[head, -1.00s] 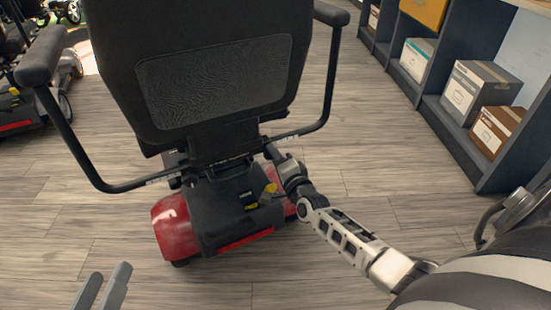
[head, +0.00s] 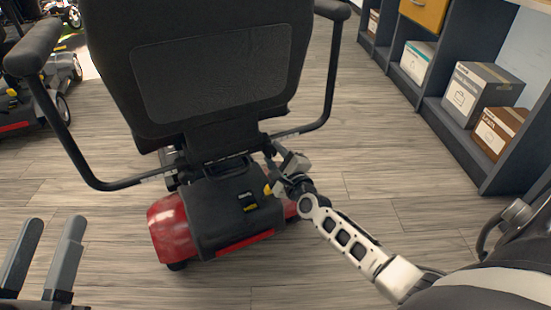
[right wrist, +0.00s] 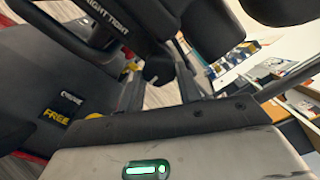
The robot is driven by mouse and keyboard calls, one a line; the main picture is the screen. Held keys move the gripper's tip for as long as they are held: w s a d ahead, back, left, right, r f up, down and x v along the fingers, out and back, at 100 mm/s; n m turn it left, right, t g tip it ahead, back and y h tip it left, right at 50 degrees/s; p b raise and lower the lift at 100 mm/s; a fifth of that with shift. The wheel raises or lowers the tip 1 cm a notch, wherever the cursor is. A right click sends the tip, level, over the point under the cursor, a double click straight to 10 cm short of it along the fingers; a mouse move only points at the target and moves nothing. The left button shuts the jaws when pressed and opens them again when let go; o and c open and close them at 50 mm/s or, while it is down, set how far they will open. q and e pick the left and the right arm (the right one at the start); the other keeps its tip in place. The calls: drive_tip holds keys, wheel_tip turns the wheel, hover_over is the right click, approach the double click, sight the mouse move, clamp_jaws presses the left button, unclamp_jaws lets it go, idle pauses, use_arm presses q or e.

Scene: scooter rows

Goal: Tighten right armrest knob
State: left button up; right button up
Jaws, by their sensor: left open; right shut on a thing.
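The scooter's black seat (head: 205,70) is seen from behind, with its right armrest (head: 330,85) on the right side. My right gripper (head: 271,154) is at the inner end of that armrest's bar, beside the seat base, shut on the small knob there. The knob is hidden in the head view. In the right wrist view a dark round knob (right wrist: 157,70) shows beyond my wrist, below the armrest bar (right wrist: 100,25) with white lettering that seems to end in "TIGHT". My left gripper (head: 48,240) is open and empty at the lower left, away from the scooter.
The scooter's red and black rear body (head: 235,210) stands under the seat, close to my right wrist. The left armrest (head: 60,115) reaches out above my left gripper. Shelves (head: 440,110) with boxes line the right. Another scooter (head: 62,75) stands at far left. Floor between is clear.

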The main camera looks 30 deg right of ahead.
use_arm(q)
drive_tip(key=shift+r+m, duration=0.3)
drive_tip(key=shift+r, duration=0.05)
use_arm(e)
drive_tip(key=shift+m, duration=0.4)
drive_tip(key=o, duration=1)
drive_tip(key=shift+s, duration=0.2)
use_arm(q)
wheel_tip(320, 180, down, 6)
drive_tip(key=s+n+g+y+p, duration=0.1)
drive_tip(key=s+n+g+p, duration=0.1)
drive_tip(key=n+g+p, duration=0.1)
drive_tip(key=shift+s+d+n+g+y, duration=0.25)
drive_tip(key=shift+d+n+y, duration=0.2)
drive_tip(key=shift+n, duration=0.25)
use_arm(e)
drive_tip(key=s, duration=0.5)
drive_tip(key=s+a, duration=0.1)
drive_tip(key=s, duration=0.4)
drive_tip(key=s+a, duration=0.1)
drive_tip(key=s, duration=0.4)
drive_tip(key=shift+s, duration=0.2)
use_arm(q)
drive_tip(key=shift+p, duration=0.3)
